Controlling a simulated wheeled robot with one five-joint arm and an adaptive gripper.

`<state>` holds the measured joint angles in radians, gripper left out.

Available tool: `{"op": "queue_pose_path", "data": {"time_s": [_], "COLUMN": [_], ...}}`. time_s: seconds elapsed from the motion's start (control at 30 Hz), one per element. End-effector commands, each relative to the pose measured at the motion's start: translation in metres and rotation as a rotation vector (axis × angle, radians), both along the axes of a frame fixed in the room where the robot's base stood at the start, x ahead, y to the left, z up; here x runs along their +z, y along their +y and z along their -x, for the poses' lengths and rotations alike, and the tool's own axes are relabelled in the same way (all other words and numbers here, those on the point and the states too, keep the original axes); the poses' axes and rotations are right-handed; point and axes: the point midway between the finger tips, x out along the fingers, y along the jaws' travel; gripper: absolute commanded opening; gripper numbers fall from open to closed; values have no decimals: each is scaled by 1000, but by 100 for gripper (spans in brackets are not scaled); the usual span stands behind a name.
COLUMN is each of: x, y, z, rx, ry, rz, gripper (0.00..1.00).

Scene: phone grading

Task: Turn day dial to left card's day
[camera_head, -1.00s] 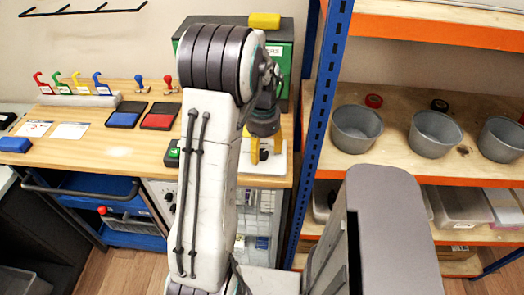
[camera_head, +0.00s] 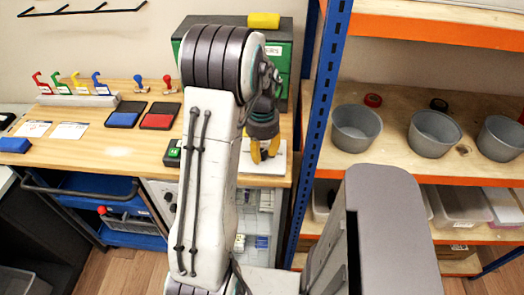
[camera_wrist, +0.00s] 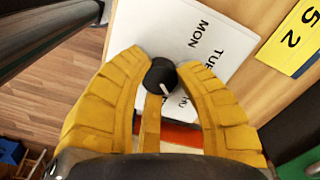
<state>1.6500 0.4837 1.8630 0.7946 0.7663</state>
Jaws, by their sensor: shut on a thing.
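The day dial is a white panel (camera_wrist: 178,30) with a black knob (camera_wrist: 161,76) in the wrist view. MON and TUE are readable; other lettering is partly hidden by a finger. The knob's white mark points toward the lower right of that view. My gripper (camera_wrist: 161,66) has its yellow fingers shut on the knob, one on each side. In the head view my gripper (camera_head: 264,152) is low over the white panel (camera_head: 276,168), at the bench's right end. The left card (camera_head: 33,129) lies at the bench's left; its writing is too small to read.
A second card (camera_head: 69,131), blue and red pads (camera_head: 158,117), stamps and colored hooks stand on the wooden bench. A small device with a green display (camera_head: 173,152) is left of the dial. A green box (camera_head: 284,62) stands behind.

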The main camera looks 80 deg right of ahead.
Motion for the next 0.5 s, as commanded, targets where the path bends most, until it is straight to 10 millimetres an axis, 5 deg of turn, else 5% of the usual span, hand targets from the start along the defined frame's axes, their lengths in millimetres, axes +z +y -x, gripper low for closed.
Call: {"op": "queue_pose_path", "data": {"time_s": [0.2,0.5], "x": [0,-1], "y": [0,0], "z": [0,0], "rx": [0,43], "ry": [0,0], "rz": [-1,-1], "gripper": [0,0]}}
